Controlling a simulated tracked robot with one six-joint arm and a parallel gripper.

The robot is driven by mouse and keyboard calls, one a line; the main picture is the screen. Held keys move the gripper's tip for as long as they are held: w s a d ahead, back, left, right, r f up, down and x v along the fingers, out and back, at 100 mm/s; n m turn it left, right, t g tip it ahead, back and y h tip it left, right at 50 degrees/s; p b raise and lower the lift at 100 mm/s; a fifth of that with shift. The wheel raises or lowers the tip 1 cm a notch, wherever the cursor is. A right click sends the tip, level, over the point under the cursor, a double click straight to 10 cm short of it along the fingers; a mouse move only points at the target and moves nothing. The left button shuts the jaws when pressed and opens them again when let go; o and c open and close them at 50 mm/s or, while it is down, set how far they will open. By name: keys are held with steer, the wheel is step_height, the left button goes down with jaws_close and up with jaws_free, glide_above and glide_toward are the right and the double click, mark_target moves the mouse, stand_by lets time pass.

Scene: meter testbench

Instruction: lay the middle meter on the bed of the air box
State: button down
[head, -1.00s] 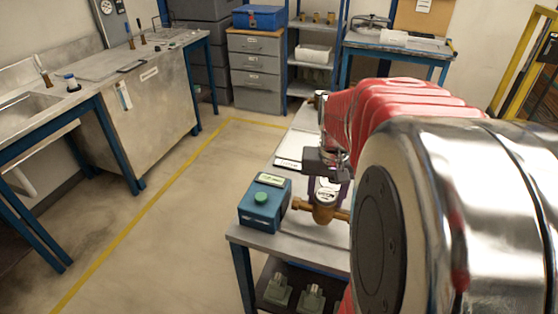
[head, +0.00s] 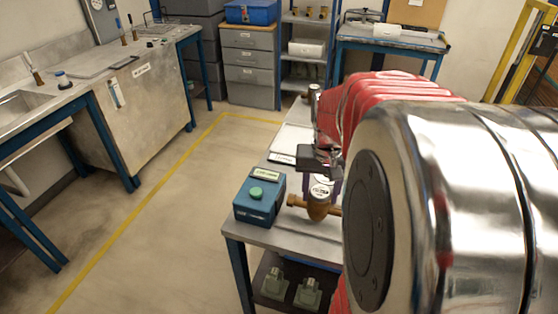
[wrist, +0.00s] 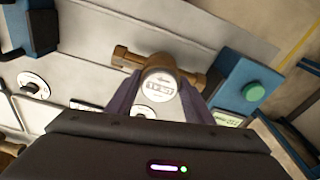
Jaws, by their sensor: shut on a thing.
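My gripper (wrist: 158,108) is shut on a brass meter (wrist: 160,75) with a round white dial. Its purple fingers are on either side of the dial, and the brass pipe ends stick out to both sides. In the head view the meter (head: 318,209) is upright below my gripper (head: 319,178), over the near end of the bench. I cannot tell whether it touches the bench top. The blue box with a green button (head: 260,199) stands just left of it, and in the wrist view this box (wrist: 235,88) is close to one pipe end. No bed is clearly recognisable.
The grey bench top (head: 262,236) has a bare strip in front of the blue box. A white plate (head: 292,139) lies farther back. Another round dial (wrist: 33,86) shows in the wrist view. Green-grey parts (head: 307,293) stand on the lower shelf. My arm hides the bench's right side.

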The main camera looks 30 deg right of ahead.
steer(key=shift+f, duration=0.5)
stand_by(0.3)
steer(key=shift+c, duration=1.5)
jaws_free()
steer(key=shift+r, duration=3.5)
steer(key=shift+w, duration=0.1)
